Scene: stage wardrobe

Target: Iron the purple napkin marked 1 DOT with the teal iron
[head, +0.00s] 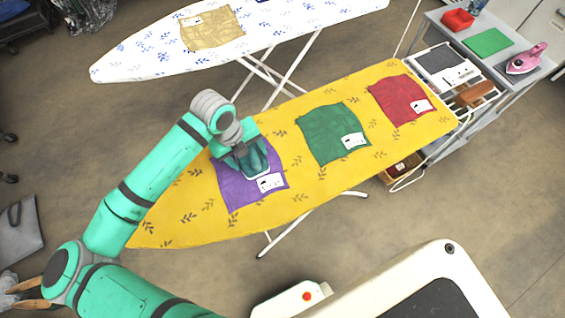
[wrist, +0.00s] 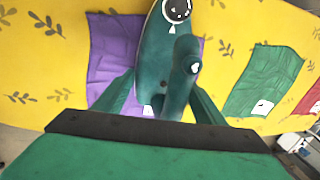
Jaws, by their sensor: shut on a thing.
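The purple napkin (head: 236,196) lies on the yellow ironing board, left of the green one, with a white tag (head: 270,182) at its front right; the dots on the tag are too small to read. My gripper (head: 246,157) is shut on the teal iron (head: 260,168), over the back right part of the napkin. In the wrist view, the two fingers (wrist: 165,95) flank the handle of the iron (wrist: 152,45), and the napkin (wrist: 112,50) shows mostly to its left. I cannot tell if the soleplate touches the cloth. The iron hides part of the napkin.
The yellow board (head: 160,226) also bears a green napkin (head: 325,130) and a red napkin (head: 393,95). A metal rest (head: 490,93) is at its right end. A pink iron (head: 526,60) stands on a grey cart. A white patterned board (head: 140,55) stands behind.

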